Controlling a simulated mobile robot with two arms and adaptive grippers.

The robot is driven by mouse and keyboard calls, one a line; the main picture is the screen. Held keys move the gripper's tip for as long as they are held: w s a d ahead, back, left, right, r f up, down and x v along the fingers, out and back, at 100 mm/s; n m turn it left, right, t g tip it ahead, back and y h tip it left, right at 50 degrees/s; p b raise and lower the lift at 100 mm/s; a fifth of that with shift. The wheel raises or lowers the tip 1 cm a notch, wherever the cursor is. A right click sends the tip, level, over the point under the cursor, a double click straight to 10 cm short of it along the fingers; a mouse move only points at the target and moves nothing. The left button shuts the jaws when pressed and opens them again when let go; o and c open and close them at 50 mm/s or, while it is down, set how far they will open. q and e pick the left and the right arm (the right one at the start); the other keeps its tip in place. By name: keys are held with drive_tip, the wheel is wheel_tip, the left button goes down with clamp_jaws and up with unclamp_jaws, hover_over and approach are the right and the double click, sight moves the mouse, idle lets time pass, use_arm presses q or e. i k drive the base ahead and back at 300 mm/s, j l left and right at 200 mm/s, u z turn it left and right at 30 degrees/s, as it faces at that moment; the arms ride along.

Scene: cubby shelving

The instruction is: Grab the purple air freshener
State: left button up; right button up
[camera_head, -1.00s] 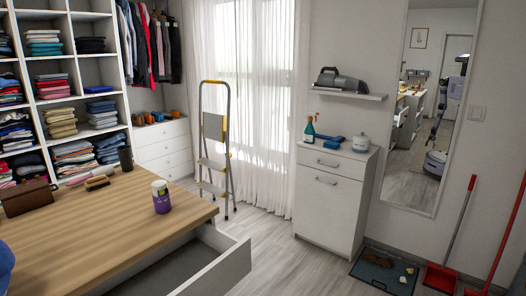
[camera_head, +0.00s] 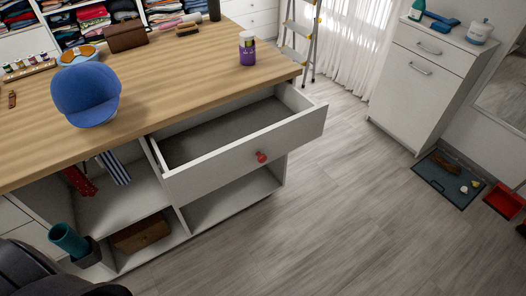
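The purple air freshener (camera_head: 247,50) is a small upright canister with a purple body and a white upper part. It stands on the wooden tabletop (camera_head: 180,85), near the right end and the back edge of the drawer opening. Nothing touches it. Neither of my grippers shows in the head view. A dark rounded part at the bottom left corner looks like part of my own arm.
An open, empty drawer (camera_head: 235,155) with a red knob juts out below the tabletop. A blue cap (camera_head: 86,93) and a brown box (camera_head: 126,37) are on the table. A white cabinet (camera_head: 420,85) stands right. Grey floor (camera_head: 330,220) between is clear.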

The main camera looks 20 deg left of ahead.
sight(248, 54)
drive_tip(key=i+j+u, duration=0.15)
drive_tip(key=u, duration=0.2)
drive_tip(key=i+j+u, duration=0.15)
drive_tip(key=u, duration=0.2)
drive_tip(key=i+u, duration=0.35)
drive_tip(key=k+j, duration=0.05)
drive_tip(key=k, duration=0.05)
